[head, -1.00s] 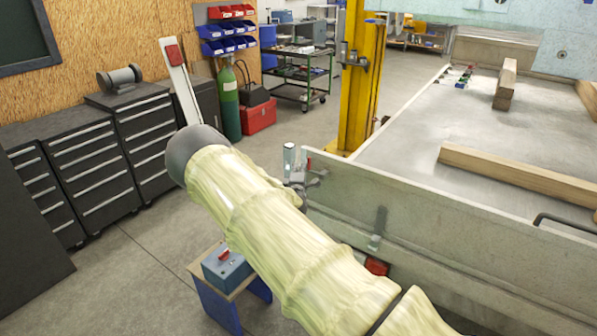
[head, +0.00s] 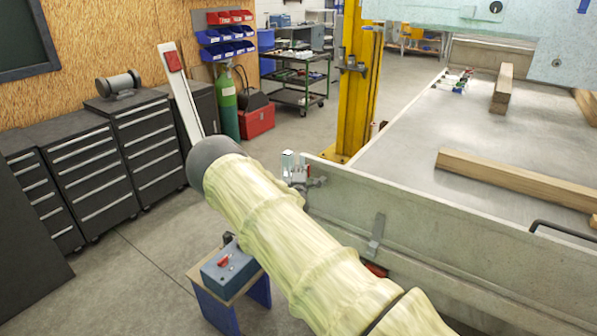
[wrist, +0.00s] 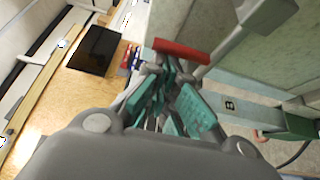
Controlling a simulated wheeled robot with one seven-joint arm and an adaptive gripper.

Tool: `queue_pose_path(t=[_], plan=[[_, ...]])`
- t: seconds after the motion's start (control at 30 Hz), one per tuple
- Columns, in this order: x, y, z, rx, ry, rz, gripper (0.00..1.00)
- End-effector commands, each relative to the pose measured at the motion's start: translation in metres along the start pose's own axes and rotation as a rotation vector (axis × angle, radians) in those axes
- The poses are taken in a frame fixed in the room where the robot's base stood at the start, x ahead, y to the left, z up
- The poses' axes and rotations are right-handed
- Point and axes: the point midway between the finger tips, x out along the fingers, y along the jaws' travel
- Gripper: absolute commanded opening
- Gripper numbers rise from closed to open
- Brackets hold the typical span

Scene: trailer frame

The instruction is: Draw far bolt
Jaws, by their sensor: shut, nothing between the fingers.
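My gripper (wrist: 172,98) is shut and empty, its teal finger pads together in the wrist view. A red bar (wrist: 182,52) lies just beyond the fingertips there; I cannot tell whether they touch. A grey bracket with a rod (wrist: 268,18) is at the upper right, against the pale panel.
The grey trailer panel (head: 430,215) runs right from the latch, with the flat bed (head: 400,150) and wooden beams behind it. A yellow post (head: 358,80) stands beyond. A small stand with a blue box (head: 229,268) is below my arm. Open floor lies left.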

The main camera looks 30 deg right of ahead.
Motion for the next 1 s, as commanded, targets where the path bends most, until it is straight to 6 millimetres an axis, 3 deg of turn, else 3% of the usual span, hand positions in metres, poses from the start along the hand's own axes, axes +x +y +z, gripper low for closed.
queue_pose_path(t=[0.1,0.27,0.73,1.0], plan=[[-0.009,-0.003,0.017,-0.002,-0.003,-0.002,0.0],[-0.016,-0.001,0.027,0.0,-0.001,-0.001,0.0],[-0.02,-0.001,0.027,-0.001,-0.001,-0.002,0.0],[-0.052,-0.002,0.022,-0.001,-0.002,-0.003,0.0]])
